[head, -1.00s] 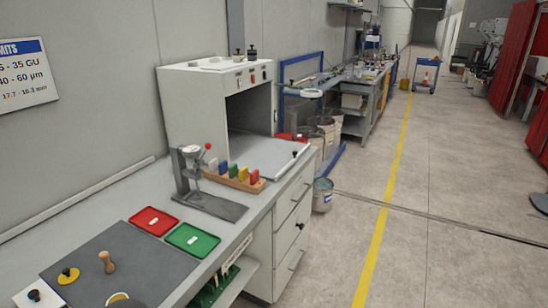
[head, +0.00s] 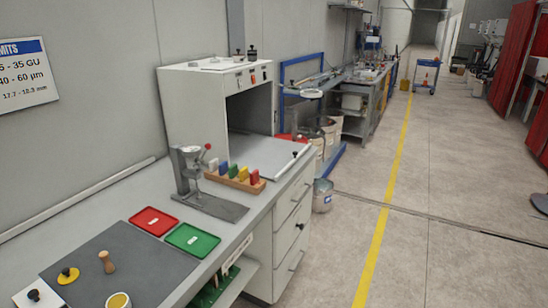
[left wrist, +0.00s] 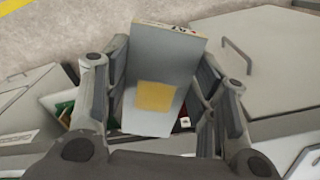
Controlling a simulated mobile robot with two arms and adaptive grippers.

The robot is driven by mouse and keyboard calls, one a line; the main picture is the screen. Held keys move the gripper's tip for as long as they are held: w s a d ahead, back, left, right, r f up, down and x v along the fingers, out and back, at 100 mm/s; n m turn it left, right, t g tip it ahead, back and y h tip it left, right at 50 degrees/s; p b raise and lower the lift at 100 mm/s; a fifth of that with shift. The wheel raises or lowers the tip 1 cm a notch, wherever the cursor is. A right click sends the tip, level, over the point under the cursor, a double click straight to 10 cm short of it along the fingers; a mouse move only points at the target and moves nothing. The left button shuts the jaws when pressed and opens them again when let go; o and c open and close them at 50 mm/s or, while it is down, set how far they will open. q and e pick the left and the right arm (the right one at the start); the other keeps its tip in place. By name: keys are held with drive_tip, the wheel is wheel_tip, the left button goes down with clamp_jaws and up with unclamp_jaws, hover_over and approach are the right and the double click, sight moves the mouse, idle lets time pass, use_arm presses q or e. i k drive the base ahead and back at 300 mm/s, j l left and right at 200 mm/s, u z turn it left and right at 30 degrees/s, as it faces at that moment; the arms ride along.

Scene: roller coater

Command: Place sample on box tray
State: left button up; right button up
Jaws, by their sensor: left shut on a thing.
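In the left wrist view, my left gripper (left wrist: 160,78) is shut on a flat grey sample panel (left wrist: 170,55). The panel has a yellow square on its face and small dark print on its far edge. It lies between the two fingers, over the counter. In the head view, a white box cabinet (head: 187,100) with an open front stands on the counter. A light grey tray surface (head: 265,155) extends from its opening, with a small black knob near the right edge. Nothing visible lies on that surface. Neither gripper shows in the head view.
A grey stand with a red knob (head: 196,180) and a wooden rack of coloured blocks (head: 234,180) stand before the cabinet. Red (head: 153,221) and green (head: 192,239) trays and a dark mat (head: 110,265) lie nearer. The floor at right is mostly clear.

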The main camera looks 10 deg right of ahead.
sight(279, 152)
drive_tip(key=i+l, duration=0.4)
drive_tip(key=i+l+u, duration=0.1)
drive_tip(key=i+l, duration=0.3)
drive_tip(key=l, duration=0.15)
drive_tip(key=i+l, duration=0.4)
drive_tip(key=i+l+u, duration=0.1)
drive_tip(key=i+l, duration=0.25)
drive_tip(key=l, duration=0.2)
drive_tip(key=i+l, duration=0.35)
drive_tip(key=l, duration=0.2)
